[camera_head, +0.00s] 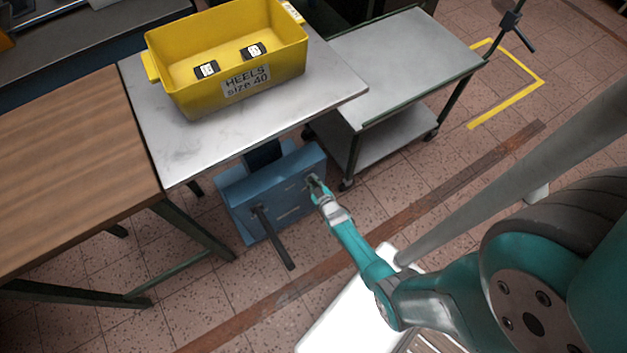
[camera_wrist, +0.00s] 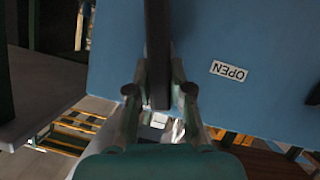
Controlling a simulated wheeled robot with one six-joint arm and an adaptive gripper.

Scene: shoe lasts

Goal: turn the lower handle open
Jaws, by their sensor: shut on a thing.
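A blue box (camera_head: 232,196) with dark handles hangs under the grey-topped table; its blue face also fills much of the wrist view (camera_wrist: 265,35). My gripper (camera_head: 315,183) is at the right part of the box's front. In the wrist view my gripper (camera_wrist: 160,90) is shut on a dark handle (camera_wrist: 157,40), one finger on each side of the bar. A white label reading OPEN (camera_wrist: 229,71) appears upside down beside it. Another black handle (camera_head: 272,238) sticks out from the box's left part, apart from my gripper. I cannot tell from these views which handle is the lower.
A yellow bin (camera_head: 185,99) labelled HEELS size 40 stands on the grey-topped table (camera_head: 165,145). A metal cart (camera_head: 410,65) stands to the right and a wooden-topped table (camera_head: 70,165) to the left. Tiled floor (camera_head: 400,180) is open in front of the cart.

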